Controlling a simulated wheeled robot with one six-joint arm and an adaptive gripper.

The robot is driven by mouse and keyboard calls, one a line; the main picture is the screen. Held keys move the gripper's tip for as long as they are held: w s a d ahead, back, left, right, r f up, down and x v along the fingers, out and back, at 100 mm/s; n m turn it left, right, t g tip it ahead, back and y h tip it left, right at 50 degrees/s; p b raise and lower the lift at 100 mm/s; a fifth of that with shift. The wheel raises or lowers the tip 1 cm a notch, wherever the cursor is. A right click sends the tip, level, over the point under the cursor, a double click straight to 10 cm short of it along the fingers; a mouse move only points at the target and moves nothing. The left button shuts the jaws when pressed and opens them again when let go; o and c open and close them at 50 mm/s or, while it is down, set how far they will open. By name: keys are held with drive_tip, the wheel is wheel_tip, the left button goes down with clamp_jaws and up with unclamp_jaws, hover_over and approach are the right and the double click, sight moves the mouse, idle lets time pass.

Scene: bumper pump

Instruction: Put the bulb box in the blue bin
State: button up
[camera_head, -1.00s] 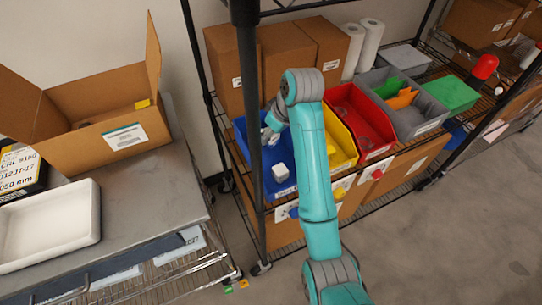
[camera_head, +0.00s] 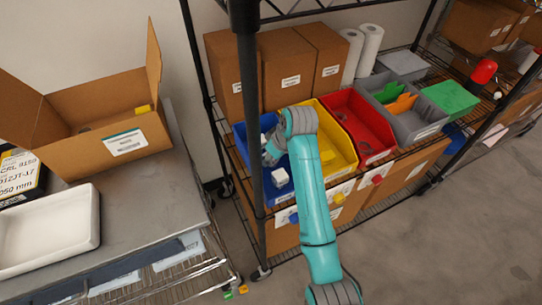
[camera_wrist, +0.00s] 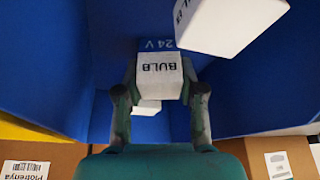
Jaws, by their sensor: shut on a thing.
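My gripper (camera_wrist: 160,100) is shut on a white bulb box (camera_wrist: 160,75) with a blue end, marked BULB and 24 V. The box is between the fingertips, with blue bin walls (camera_wrist: 45,60) around it in the wrist view. In the head view, my gripper (camera_head: 268,153) is over the blue bin (camera_head: 240,140), low at its opening; the held box cannot be made out there. Another BULB box (camera_wrist: 228,25) is at the upper right of the wrist view. A further white piece (camera_wrist: 147,107) shows partly behind the fingers. I cannot tell whether the held box touches the bin floor.
A yellow bin (camera_head: 338,150), red bin (camera_head: 360,125) and grey bin (camera_head: 420,122) stand right of the blue bin. Brown cartons (camera_head: 285,65) stand behind. A black shelf post (camera_head: 251,110) rises in front of the blue bin. A steel table (camera_head: 150,205) is at left.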

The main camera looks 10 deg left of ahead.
drive_tip(key=o, duration=1.1)
drive_tip(key=shift+f, duration=0.1)
drive_tip(key=shift+v, duration=3.95)
